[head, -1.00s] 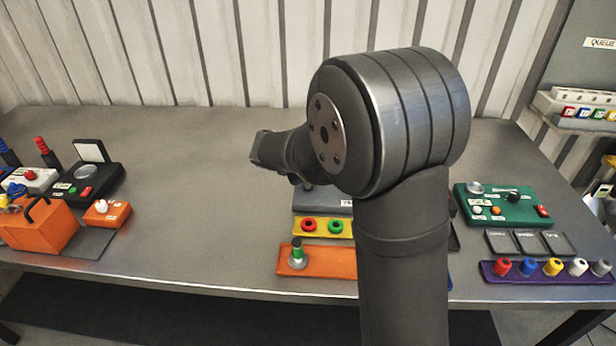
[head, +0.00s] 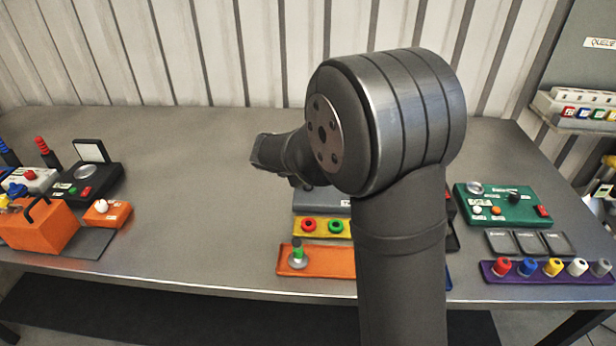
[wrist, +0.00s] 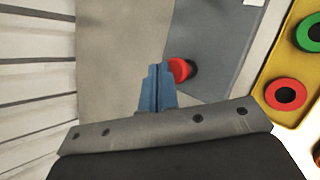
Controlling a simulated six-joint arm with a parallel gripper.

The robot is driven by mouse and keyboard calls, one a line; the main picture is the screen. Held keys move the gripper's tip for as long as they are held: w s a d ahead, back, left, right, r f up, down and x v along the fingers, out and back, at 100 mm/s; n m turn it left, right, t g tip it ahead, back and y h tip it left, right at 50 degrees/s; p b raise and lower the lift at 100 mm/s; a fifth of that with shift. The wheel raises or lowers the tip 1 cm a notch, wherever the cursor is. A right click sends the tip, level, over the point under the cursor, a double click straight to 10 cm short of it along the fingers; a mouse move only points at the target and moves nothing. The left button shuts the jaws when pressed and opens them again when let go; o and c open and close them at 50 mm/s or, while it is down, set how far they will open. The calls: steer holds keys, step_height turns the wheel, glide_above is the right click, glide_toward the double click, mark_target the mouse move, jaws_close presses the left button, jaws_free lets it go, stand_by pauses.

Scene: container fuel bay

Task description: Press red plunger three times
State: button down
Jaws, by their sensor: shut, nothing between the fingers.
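In the wrist view a round red cap (wrist: 180,70), which looks like the red plunger, stands at the edge of a grey base (wrist: 215,60). My gripper (wrist: 157,70) has blue fingers pressed together with nothing between them. The fingertips appear just left of the red cap; I cannot tell whether they touch it or how high they are. In the head view the grey base (head: 318,202) shows behind the yellow tray, but my arm hides the plunger.
The yellow tray (head: 323,236) holds a red and a green ring. A green panel (head: 490,200) and purple rack (head: 540,280) stand right. An orange box (head: 40,228) stands left.

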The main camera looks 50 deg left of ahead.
steer(key=shift+f, duration=1.5)
stand_by(1.2)
steer(key=shift+r, duration=1.8)
steer(key=shift+r, duration=2.5)
step_height(320, 180, up, 4)
steer(key=shift+f, duration=0.1)
